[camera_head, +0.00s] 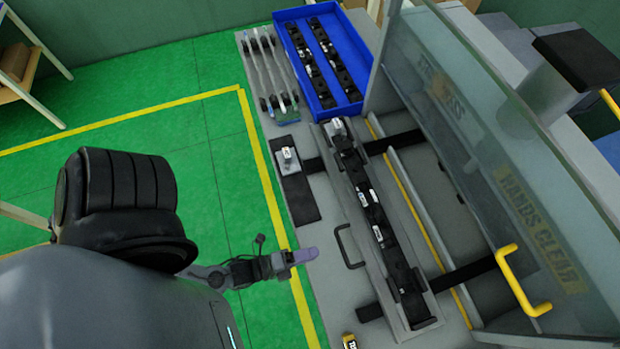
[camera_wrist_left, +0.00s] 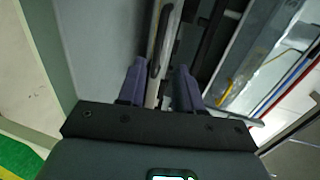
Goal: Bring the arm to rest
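My left gripper (camera_head: 305,255) reaches in from the left on my arm, with its purple fingertips over the left edge of the grey table (camera_head: 297,218). In the left wrist view its two purple fingers (camera_wrist_left: 158,88) stand apart, so it is open. A dark handle on a light bar (camera_wrist_left: 158,50) shows beyond the gap, and I see nothing gripped. In the head view a black handle (camera_head: 348,246) lies right of the fingertips, apart from them. My right gripper is not in view.
A long fixture with black clips (camera_head: 372,208) runs down the table. A blue bin (camera_head: 348,42) of clips stands at the back. A clear guard with a yellow handle (camera_head: 520,285) rises at right. A black pad (camera_head: 299,197) holds a small part. Green floor (camera_head: 190,140) lies open at left.

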